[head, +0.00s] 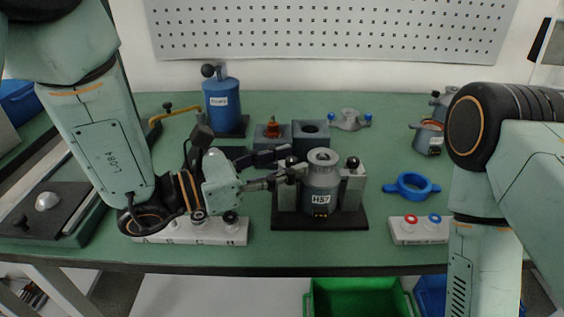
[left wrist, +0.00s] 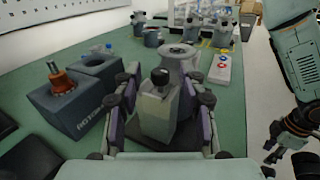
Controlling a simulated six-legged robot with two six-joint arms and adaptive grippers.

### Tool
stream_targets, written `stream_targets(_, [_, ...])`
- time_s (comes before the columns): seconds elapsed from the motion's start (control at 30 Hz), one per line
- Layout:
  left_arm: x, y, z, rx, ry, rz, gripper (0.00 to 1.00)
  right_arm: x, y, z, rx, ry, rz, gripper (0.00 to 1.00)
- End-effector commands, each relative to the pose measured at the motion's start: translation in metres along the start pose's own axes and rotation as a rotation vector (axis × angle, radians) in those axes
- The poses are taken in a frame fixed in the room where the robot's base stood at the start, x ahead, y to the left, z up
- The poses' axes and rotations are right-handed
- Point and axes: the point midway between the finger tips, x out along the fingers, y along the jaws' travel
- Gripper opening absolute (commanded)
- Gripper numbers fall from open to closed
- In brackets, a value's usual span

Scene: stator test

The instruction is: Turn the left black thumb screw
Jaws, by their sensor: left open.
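The left black thumb screw (left wrist: 160,77) sits on top of a grey post (left wrist: 157,110) in the left wrist view. In the head view this screw (head: 291,160) is partly hidden by my left gripper (head: 283,167). My left gripper is open, and its fingers stand on either side of the post and screw in the left wrist view (left wrist: 161,92). I cannot tell if they touch. The grey stator marked H57 (head: 322,188) stands right of the post. The right black thumb screw (head: 353,162) tops the other post. My right gripper (left wrist: 290,140) seems to show dark and unclear at the lower right.
A dark base plate (head: 318,221) carries the fixture. A white button box (head: 235,236) lies beneath my left arm, another (head: 418,232) to the right. Behind stand a grey block (head: 311,134) and a blue press (head: 222,104).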

Motion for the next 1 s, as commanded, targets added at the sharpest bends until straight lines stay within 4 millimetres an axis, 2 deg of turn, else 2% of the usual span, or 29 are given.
stream_targets(0.07, [-0.0001,0.0,0.0,0.0,0.0,0.0,0.39,0.0,0.0,0.0,0.0,0.0,0.0,0.4])
stream_targets(0.5, [-0.0003,-0.0001,-0.0002,0.0,0.001,0.0,0.01,0.0,0.0,-0.0001,0.0,0.0,0.0,0.4])
stream_targets(1.0, [-0.0005,0.0015,0.0001,-0.001,0.0,-0.042,0.0,-0.0021,0.0,0.0,0.0,0.0,0.0,0.4])
